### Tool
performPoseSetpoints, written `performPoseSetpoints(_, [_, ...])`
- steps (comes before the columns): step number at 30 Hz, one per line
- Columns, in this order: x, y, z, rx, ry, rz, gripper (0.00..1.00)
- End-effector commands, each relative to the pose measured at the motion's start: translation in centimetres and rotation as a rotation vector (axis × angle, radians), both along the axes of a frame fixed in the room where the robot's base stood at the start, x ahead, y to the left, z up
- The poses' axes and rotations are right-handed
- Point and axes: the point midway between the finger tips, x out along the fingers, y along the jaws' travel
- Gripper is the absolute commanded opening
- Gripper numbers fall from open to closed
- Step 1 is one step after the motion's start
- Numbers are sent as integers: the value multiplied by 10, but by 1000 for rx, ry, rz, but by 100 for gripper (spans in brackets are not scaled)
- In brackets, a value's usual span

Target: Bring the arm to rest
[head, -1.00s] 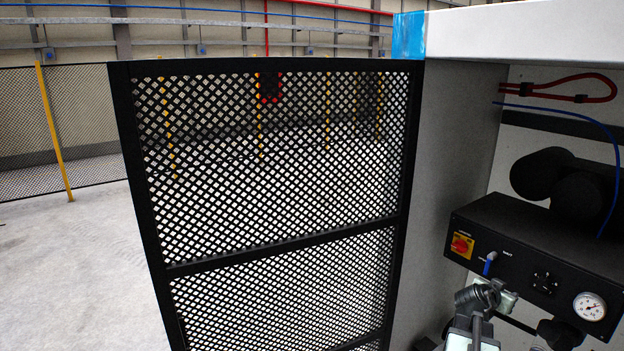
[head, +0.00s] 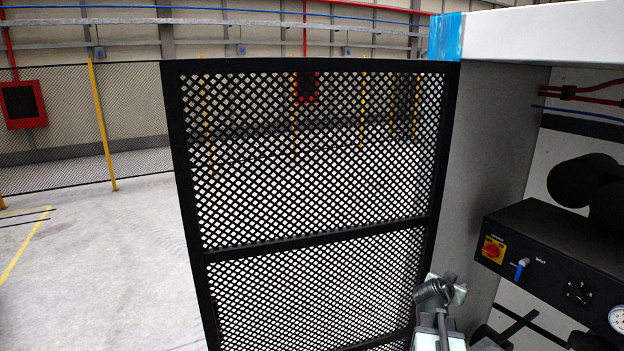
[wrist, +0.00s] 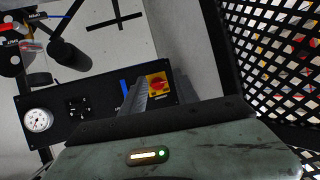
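My arm shows at the bottom right of the head view, with my gripper (head: 442,290) raised in front of the mesh panel's lower right corner and the grey cabinet side. Nothing is seen between the fingers. It looks open and empty, and no contact with the panel or cabinet shows. The lower arm links are cut off by the head view's bottom edge.
A black mesh panel (head: 315,252) stands close ahead. Open concrete floor (head: 110,260) lies to the left.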

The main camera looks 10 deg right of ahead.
Motion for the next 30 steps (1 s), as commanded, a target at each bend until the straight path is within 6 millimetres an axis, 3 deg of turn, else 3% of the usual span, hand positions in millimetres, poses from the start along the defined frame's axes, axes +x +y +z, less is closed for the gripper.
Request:
performPoseSetpoints(3, [43,91,-17,75,36,107,36])
performPoseSetpoints(7, [64,200,-48,180,159,234,36])
performPoseSetpoints(11, [55,309,-84,288,359,387,36])
performPoseSetpoints(12, [46,340,-95,323,436,441,36])
performPoseSetpoints(15, [11,405,-119,412,643,589,36])
performPoseSetpoints(18, [-35,438,-134,514,859,744,36])
performPoseSetpoints(21, [-65,455,-138,560,1007,886,36])
performPoseSetpoints(30, [-71,457,-138,535,1061,951,36])
